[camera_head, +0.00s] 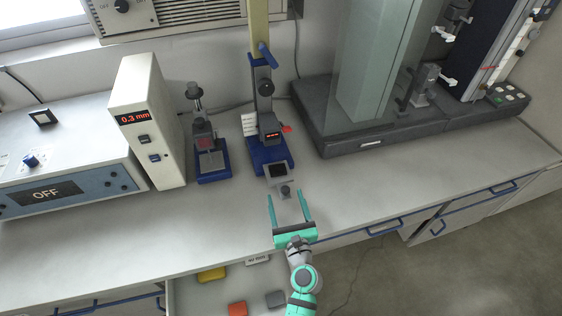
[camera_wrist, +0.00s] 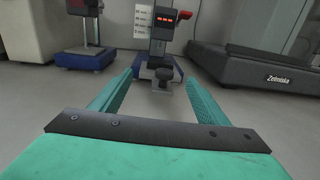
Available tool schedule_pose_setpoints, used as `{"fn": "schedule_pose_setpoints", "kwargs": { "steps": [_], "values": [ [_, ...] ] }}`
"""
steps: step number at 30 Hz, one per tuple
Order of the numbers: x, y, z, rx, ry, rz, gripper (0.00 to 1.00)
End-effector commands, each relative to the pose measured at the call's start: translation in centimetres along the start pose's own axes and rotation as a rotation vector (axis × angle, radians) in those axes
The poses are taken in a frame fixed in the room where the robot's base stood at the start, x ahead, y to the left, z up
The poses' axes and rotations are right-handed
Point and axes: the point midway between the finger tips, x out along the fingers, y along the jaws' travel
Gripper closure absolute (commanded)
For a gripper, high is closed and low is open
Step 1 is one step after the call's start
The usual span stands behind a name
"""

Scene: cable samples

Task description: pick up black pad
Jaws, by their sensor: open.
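My gripper (camera_head: 286,195) is open over the front part of the counter, its two teal fingers pointing at the blue-based gauge stand (camera_head: 268,150). A small black square pad (camera_head: 278,170) lies on a grey plate at the front of that stand, just beyond the fingertips. Nothing is held.
An open drawer below the counter holds yellow (camera_head: 211,273), red (camera_head: 237,308) and dark grey (camera_head: 275,299) pads. A smaller blue-based stand (camera_head: 213,165) and a tall white meter box (camera_head: 145,120) stand left. A large dark machine base (camera_head: 380,138) stands right. The counter's front right is clear.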

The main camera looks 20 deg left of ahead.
Motion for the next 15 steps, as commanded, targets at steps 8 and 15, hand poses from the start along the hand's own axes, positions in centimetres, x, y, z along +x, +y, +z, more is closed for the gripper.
{"fn": "schedule_pose_setpoints", "kwargs": {
  "steps": [8,15],
  "values": [
    [3.9,-0.2,0.1,0.0,-0.001,-0.002,0.31],
    [5.4,-0.1,0.1,0.0,-0.001,-0.001,0.31]
  ]
}}
